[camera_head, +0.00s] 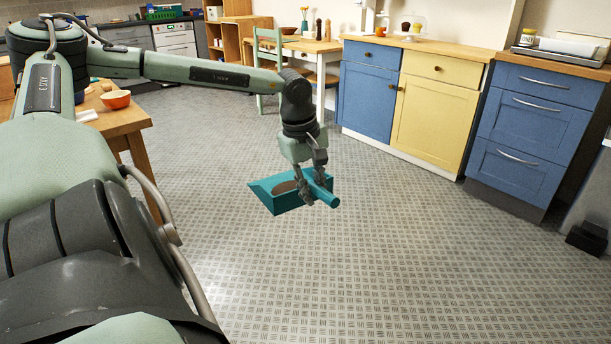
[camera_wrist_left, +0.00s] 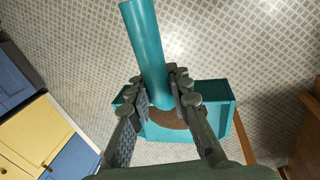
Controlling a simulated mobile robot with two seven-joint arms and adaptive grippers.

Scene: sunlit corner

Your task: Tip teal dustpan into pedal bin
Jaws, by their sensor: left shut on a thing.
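The teal dustpan (camera_head: 262,193) hangs in the air above the floor in the middle of the head view, its pan to the left and its round handle to the right. Brown material lies in the pan. My left gripper (camera_head: 312,190) is shut on the handle near the pan. In the left wrist view the gripper (camera_wrist_left: 162,88) has its fingers on both sides of the teal handle (camera_wrist_left: 146,45). A grey body with a black foot (camera_head: 586,237), cut off by the right edge, may be the pedal bin; its top is hidden. My right gripper is not in view.
Blue and yellow cabinets (camera_head: 433,120) line the back right, with a blue drawer unit (camera_head: 530,128) beside them. A wooden table with an orange bowl (camera_head: 116,99) stands at left. A green chair (camera_head: 268,70) is behind. The patterned floor (camera_head: 400,250) is clear.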

